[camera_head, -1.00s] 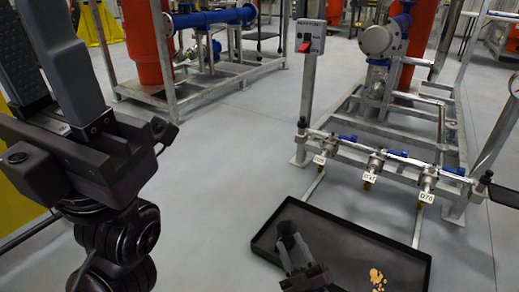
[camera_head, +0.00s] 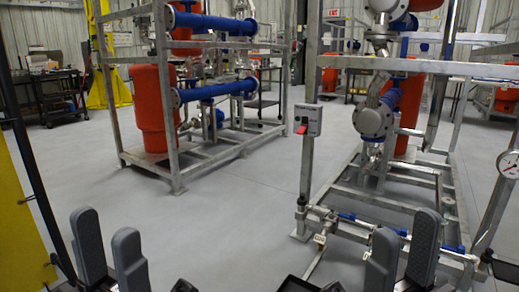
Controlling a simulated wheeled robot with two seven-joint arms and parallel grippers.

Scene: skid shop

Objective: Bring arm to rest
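My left gripper (camera_head: 106,227) is at the lower left of the head view. Its two grey fingers point up and stand apart, with nothing between them. My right gripper (camera_head: 405,229) is at the lower right, also with its fingers up, apart and empty. It appears in front of the low valve pipe of the right skid (camera_head: 410,178) and hides part of it. The lower parts of both arms are cut off by the bottom edge.
A post with a switch box (camera_head: 307,120) and red handle stands right of centre. A skid with a red tank (camera_head: 152,108) and blue pipes stands behind on the left. A yellow panel (camera_head: 18,225) is at the left edge. Grey floor (camera_head: 215,225) lies open between.

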